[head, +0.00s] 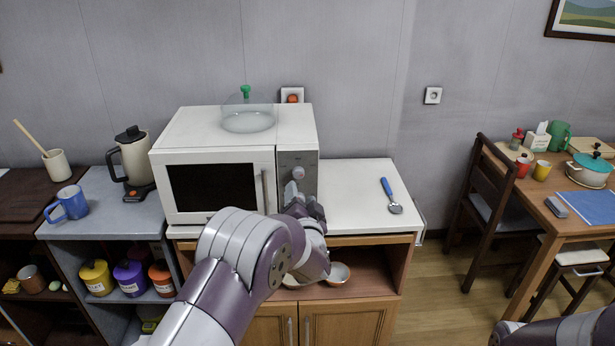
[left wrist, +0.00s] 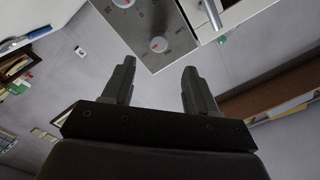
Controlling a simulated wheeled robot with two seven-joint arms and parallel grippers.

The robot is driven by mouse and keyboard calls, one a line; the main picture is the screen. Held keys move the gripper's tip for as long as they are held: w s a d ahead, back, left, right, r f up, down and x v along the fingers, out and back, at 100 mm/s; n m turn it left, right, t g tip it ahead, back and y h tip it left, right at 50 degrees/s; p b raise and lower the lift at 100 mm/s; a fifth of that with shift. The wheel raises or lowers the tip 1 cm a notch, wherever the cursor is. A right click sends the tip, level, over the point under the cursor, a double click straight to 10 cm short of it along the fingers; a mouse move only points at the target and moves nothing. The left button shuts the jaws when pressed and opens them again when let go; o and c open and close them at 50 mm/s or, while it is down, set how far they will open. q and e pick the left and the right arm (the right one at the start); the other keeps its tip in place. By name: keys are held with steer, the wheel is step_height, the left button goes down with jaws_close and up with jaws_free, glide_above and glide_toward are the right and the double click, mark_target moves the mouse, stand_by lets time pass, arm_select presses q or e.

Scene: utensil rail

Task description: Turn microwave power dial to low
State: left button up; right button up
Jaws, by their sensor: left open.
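The white microwave (head: 215,142) stands on the counter with its door shut. Its grey control panel (head: 298,159) is on its right side. One pale dial (head: 298,173) shows on the panel in the head view; the panel below it is partly hidden by my left gripper (head: 306,207). In the left wrist view, two dials with red marks show: one whole dial (left wrist: 158,45) and one cut by the top edge (left wrist: 123,2). My left gripper (left wrist: 160,70) is open and empty, its fingertips pointing toward the panel, apart from the whole dial. My right gripper is out of view.
A clear dome with a green knob (head: 246,108) sits on the microwave. A blue-handled utensil (head: 390,194) lies on the white counter (head: 350,205) to the right. A kettle (head: 134,160) and blue mug (head: 69,203) stand left. Bowls (head: 337,273) sit in the shelf below.

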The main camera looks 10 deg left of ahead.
mark_target(299, 175)
arm_select(q)
steer(key=p+x, duration=0.1)
steer(key=x, duration=0.7)
steer(key=shift+w, duration=0.45)
steer(key=c, duration=1.1)
